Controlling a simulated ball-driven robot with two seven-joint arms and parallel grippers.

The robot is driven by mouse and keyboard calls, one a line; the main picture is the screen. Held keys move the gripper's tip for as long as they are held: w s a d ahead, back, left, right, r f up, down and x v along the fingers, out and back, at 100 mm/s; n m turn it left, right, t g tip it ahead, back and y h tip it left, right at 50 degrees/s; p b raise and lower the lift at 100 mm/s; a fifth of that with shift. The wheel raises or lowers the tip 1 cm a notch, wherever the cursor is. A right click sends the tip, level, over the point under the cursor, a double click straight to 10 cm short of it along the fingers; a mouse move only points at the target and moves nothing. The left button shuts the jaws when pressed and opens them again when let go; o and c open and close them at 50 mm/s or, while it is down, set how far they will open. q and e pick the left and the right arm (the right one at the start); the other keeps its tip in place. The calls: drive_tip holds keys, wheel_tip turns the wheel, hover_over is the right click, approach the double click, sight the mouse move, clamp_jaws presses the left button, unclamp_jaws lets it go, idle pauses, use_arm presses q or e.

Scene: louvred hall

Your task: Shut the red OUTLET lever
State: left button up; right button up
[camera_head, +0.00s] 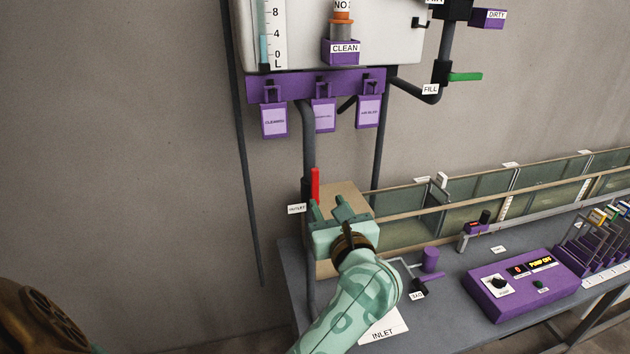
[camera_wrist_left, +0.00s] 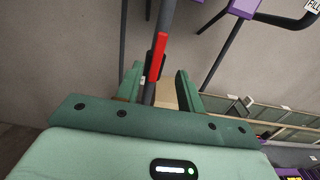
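The red OUTLET lever (camera_head: 315,184) stands upright, in line with the dark vertical pipe (camera_head: 308,140). A white label (camera_head: 296,209), too small to read surely, sits left of its base. My left gripper (camera_head: 329,206) is just below and right of the lever, with its two green fingers apart and nothing seen between them in the head view. In the left wrist view the lever (camera_wrist_left: 158,58) shows beyond and between the spread fingertips (camera_wrist_left: 158,78); I cannot tell whether they touch it. The gripper hides the lower pipe and valve. My right gripper is out of view.
A white tank (camera_head: 400,42) with purple tags hangs above. A green FILL lever (camera_head: 465,77) is at upper right. A long glass channel (camera_head: 470,200) runs right along the grey bench (camera_head: 440,320). A purple control box (camera_head: 522,284) stands in front.

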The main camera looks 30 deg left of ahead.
sight(316, 183)
use_arm(q)
drive_tip(key=x, duration=0.8)
drive_tip(key=shift+a+b, duration=0.1)
drive_tip(key=shift+b, duration=0.3)
drive_tip(key=shift+a, duration=0.1)
drive_tip(key=shift+w+a, duration=0.5)
drive_tip(key=shift+a, duration=0.05)
clamp_jaws()
drive_tip(key=shift+d, duration=0.1)
idle(0.6)
